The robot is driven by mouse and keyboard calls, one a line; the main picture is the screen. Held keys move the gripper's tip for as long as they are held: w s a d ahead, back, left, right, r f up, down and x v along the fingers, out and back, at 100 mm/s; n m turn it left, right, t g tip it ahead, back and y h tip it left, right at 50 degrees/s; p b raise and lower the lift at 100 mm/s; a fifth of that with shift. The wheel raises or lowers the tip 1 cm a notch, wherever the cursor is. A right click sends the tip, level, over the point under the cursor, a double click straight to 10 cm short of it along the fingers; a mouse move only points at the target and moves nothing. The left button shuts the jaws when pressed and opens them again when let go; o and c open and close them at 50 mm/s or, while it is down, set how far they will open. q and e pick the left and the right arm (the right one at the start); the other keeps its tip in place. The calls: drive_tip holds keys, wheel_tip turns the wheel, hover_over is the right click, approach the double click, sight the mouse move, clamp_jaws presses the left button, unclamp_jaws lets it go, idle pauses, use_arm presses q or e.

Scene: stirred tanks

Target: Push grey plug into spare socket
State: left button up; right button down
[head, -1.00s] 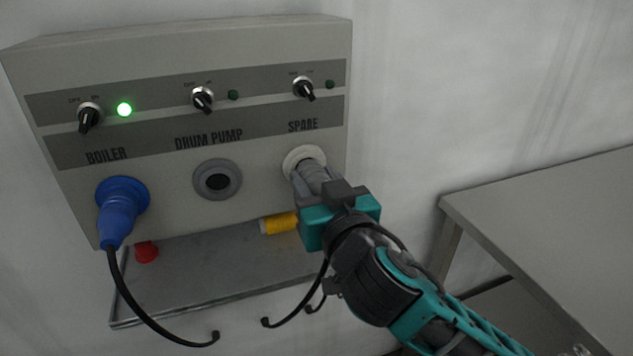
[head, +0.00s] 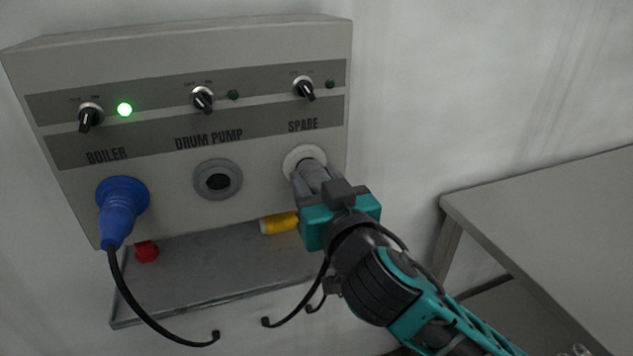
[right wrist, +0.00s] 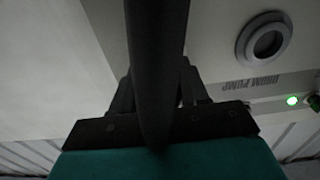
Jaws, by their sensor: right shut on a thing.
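The grey plug (head: 313,173) is at the white-ringed spare socket (head: 291,160) on the right of the panel, its front end at the socket opening. How deep it sits cannot be told. My right gripper (head: 316,190) is shut on the grey plug and hides its rear part. A black cable hangs below the gripper. In the right wrist view a dark shape, probably the cable, runs down the middle in front of the fingers (right wrist: 160,108) and hides the plug and the spare socket. My left gripper is not in view.
The control panel (head: 260,195) also has a blue plug (head: 120,217) in the boiler socket and an empty drum pump socket (head: 218,180). Below is a shelf (head: 200,275) with a yellow piece (head: 279,223) and a red piece (head: 147,252). A grey table (head: 560,220) stands right.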

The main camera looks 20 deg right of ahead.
drive_tip(key=shift+w, duration=0.4)
idle(0.4)
drive_tip(key=shift+c, duration=2.4)
unclamp_jaws()
